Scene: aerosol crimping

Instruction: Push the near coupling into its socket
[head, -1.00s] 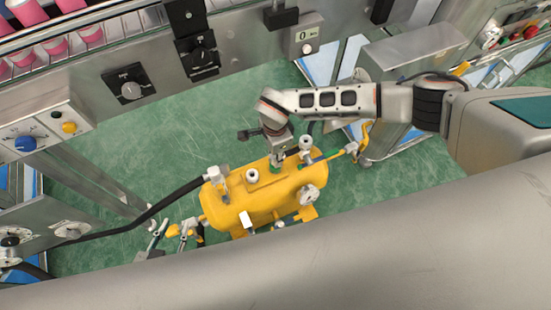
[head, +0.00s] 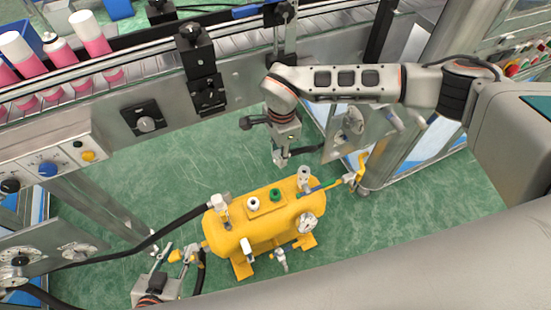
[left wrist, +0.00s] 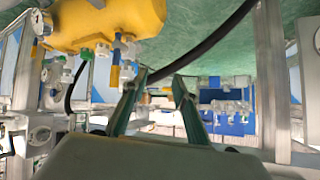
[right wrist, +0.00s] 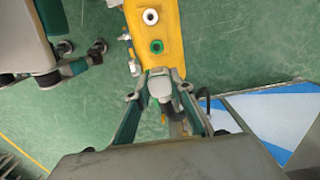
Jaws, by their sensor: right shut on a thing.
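The yellow tank (head: 258,226) stands on the green floor. Its top carries a white-ringed socket (head: 253,204) and a green-ringed socket (head: 275,194); both also show in the right wrist view, the green one nearer the fingers (right wrist: 156,46). My right gripper (head: 281,158) is behind the tank and apart from the green socket in the head view. It is shut on a grey coupling (right wrist: 161,88), which covers part of the tank's end. My left gripper (left wrist: 157,86) is open and empty, low near the tank's left end.
A black hose (head: 150,235) runs from the tank's left fitting to the machine panel at left. A gauge (head: 306,222) and a yellow-handled valve (head: 357,170) stand at the tank's right. The conveyor with pink cans (head: 90,33) is behind. Green floor is clear behind the tank.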

